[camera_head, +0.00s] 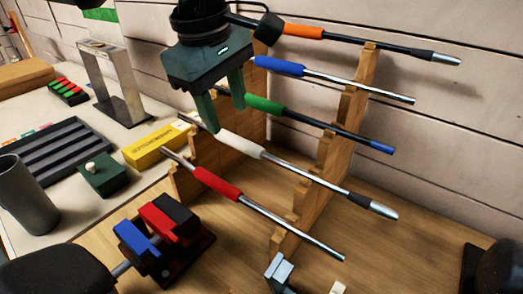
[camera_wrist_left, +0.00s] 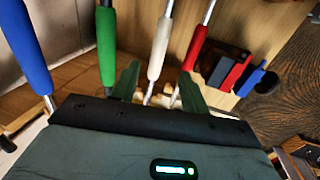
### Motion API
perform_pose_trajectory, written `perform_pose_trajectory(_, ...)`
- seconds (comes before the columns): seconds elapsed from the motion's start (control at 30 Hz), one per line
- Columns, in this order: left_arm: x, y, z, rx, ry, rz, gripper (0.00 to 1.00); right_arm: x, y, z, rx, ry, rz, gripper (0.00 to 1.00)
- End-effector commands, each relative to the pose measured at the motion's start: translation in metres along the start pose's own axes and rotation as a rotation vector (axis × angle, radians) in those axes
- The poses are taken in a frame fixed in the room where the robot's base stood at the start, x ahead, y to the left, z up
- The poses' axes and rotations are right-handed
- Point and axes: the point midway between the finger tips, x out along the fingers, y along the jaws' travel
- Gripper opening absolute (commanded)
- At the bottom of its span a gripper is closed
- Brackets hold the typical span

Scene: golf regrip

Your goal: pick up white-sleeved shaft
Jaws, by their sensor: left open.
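The white-sleeved shaft (camera_head: 238,143) lies slanted across the wooden rack, between the green-sleeved shaft (camera_head: 264,104) and the red-sleeved shaft (camera_head: 217,184). My left gripper (camera_head: 225,118) is open and empty, its fingers pointing down near the green sleeve and the upper-left end of the white one. In the left wrist view the white sleeve (camera_wrist_left: 160,48) shows between the two fingers (camera_wrist_left: 158,78), beyond the tips. The green sleeve (camera_wrist_left: 106,45) is beside the left finger, and the red sleeve (camera_wrist_left: 195,48) is beside the right finger. I see no contact with the white shaft. My right gripper is not in view.
The rack (camera_head: 330,150) also carries blue-sleeved (camera_head: 278,66) and orange-sleeved (camera_head: 303,32) shafts. A vise with blue and red jaws (camera_head: 160,220) stands at the front left. A yellow box (camera_head: 155,145), a green block (camera_head: 104,175) and a grey cup (camera_head: 27,195) are at the left.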

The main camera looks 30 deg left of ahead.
Motion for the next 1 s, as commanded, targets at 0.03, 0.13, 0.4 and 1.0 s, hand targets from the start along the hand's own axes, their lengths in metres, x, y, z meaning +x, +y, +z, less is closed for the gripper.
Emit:
perform_pose_trajectory(0.03, 0.004, 0.0, 0.0, 0.0, -0.001, -0.001, 0.45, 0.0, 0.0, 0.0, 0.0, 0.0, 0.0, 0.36)
perform_pose_trajectory(0.13, 0.004, 0.0, 0.0, 0.0, -0.001, 0.002, 0.45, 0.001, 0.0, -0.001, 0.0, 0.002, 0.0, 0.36)
perform_pose_trajectory(0.4, 0.033, 0.001, 0.007, 0.001, 0.001, -0.003, 0.45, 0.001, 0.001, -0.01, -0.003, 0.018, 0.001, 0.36)
perform_pose_trajectory(1.0, 0.056, 0.002, 0.007, -0.001, 0.0, 0.002, 0.28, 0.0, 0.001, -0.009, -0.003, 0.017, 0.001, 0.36)
